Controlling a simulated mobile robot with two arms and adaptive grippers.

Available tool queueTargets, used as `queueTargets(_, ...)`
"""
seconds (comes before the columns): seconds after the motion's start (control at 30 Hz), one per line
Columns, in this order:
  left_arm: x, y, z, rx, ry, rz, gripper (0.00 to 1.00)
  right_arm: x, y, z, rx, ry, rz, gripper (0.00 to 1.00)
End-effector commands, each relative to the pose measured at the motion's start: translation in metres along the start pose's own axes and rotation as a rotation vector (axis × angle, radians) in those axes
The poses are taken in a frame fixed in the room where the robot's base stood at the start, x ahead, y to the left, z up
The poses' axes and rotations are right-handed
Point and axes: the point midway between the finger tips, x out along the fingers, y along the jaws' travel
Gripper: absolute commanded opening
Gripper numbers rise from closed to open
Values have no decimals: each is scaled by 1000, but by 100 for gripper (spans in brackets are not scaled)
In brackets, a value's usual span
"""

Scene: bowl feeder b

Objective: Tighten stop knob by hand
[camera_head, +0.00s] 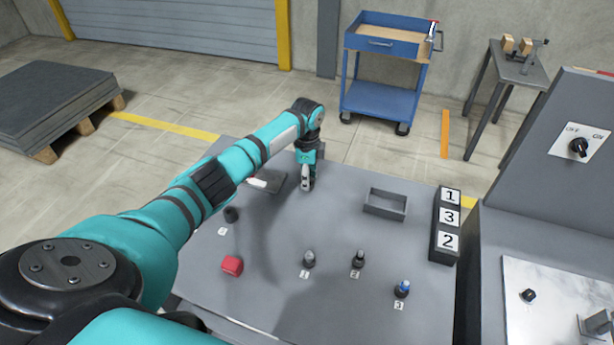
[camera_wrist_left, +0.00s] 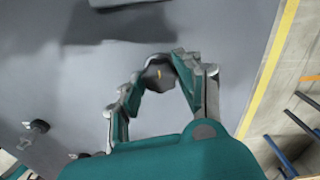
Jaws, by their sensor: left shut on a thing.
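My left gripper (camera_head: 307,184) reaches down to the far part of the grey table. In the left wrist view the fingers of my left gripper (camera_wrist_left: 158,78) are shut around a dark grey knob (camera_wrist_left: 157,79) with a small yellow mark on its top. I take this for the stop knob. In the head view the gripper hides it. Whether it is seated tightly cannot be told. My right gripper is not in view.
On the grey table (camera_head: 330,228) stand a red block (camera_head: 232,265), a black knob-like part (camera_head: 231,214), several small numbered pegs, an open grey tray (camera_head: 385,210) and a numbered block (camera_head: 444,246). A dark plate (camera_head: 268,187) lies left of the gripper. An OFF/ON switch (camera_head: 579,147) is at right.

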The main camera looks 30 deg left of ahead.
Motion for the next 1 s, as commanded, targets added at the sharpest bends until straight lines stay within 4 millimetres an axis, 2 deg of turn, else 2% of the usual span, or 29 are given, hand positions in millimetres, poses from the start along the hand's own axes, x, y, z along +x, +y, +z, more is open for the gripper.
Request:
queueTargets(0.2, -2, -1, -1, 172, 4, -4, 3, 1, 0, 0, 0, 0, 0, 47)
queueTargets(0.5, -2, -1, -1, 323, 4, -5, 3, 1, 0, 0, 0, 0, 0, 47)
queueTargets(1.0, -2, -1, -2, 375, 4, -6, 3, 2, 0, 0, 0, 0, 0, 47)
